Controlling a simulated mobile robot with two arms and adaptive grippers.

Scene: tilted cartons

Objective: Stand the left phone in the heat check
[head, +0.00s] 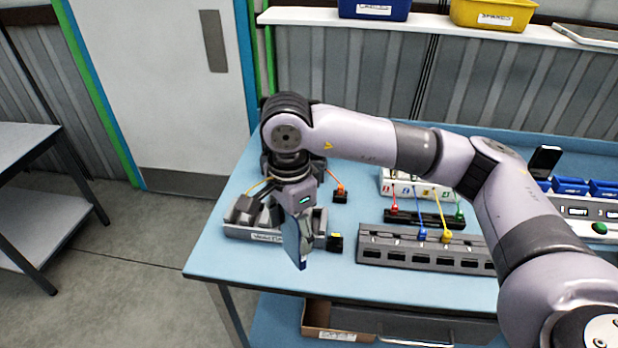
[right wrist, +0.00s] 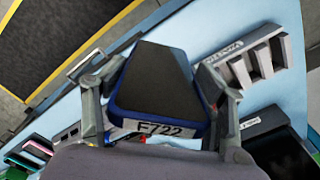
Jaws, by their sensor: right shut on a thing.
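My right gripper (head: 300,207) is shut on a phone with a dark face and blue edge (head: 291,240). It holds the phone steeply tilted, lower end down, near the front left edge of the blue table. In the right wrist view the phone (right wrist: 155,78) sits between both fingers of the gripper (right wrist: 160,100), with a white label on its near end. Another dark phone (head: 543,161) stands tilted at the right, by a white unit with blue slots and a green button (head: 600,228). I cannot read which station is the heat check. My left gripper is not in view.
A grey labelled tray (head: 240,232) lies behind the held phone. A grey slotted rack (head: 375,255) and a white panel with coloured cables (head: 400,178) stand mid-table. My right arm hides part of the table.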

